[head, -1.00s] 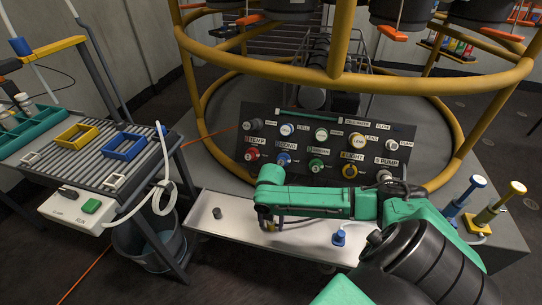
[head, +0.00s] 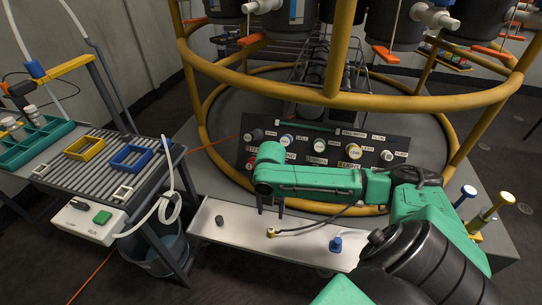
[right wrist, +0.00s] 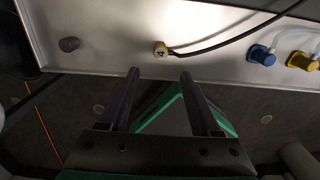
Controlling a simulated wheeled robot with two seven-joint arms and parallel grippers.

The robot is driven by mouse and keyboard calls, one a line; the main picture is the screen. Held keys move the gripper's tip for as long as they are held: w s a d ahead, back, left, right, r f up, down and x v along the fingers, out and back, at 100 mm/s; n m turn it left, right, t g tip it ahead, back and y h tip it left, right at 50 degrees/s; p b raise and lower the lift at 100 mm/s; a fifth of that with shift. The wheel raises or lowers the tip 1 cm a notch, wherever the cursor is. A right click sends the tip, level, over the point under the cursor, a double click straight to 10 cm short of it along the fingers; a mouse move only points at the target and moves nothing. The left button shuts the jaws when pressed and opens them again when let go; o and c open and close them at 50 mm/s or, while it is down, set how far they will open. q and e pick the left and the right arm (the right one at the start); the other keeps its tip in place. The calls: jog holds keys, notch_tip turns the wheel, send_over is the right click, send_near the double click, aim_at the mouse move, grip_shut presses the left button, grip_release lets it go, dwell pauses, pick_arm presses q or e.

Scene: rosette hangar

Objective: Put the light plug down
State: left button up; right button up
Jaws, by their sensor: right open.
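The light plug (head: 271,232), small and yellow with a dark cable, lies on the pale metal tray (head: 300,252) below the panel. It also shows in the right wrist view (right wrist: 161,50), with its cable running off to the right. My right gripper (head: 270,208) is open and empty, just above and behind the plug in the head view. In the right wrist view the plug is beyond the two parted fingertips (right wrist: 160,74), not between them. The socket panel (head: 400,143) is partly hidden by my right arm. My left gripper is not in view.
A grey plug (head: 220,220) stands on the tray to the left, and a blue plug (head: 336,244) to the right. A yellow rail (head: 300,78) rings the area above. A slatted table (head: 95,170) with blue and yellow frames stands at the left.

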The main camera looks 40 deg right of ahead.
jog(key=s+a+f+m+t+y, duration=0.2)
jog(key=s+a+f+m, duration=0.2)
jog(key=a+f+m, duration=0.65)
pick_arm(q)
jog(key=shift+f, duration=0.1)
pick_arm(e)
jog(key=s+d+f+m+h, duration=0.1)
jog(key=s+f+m, duration=0.1)
jog(key=s+m, duration=0.5)
jog(key=m, duration=0.5)
jog(key=shift+s+d+f, duration=0.15)
jog(key=shift+s+f, duration=0.1)
jog(key=shift+f, duration=0.05)
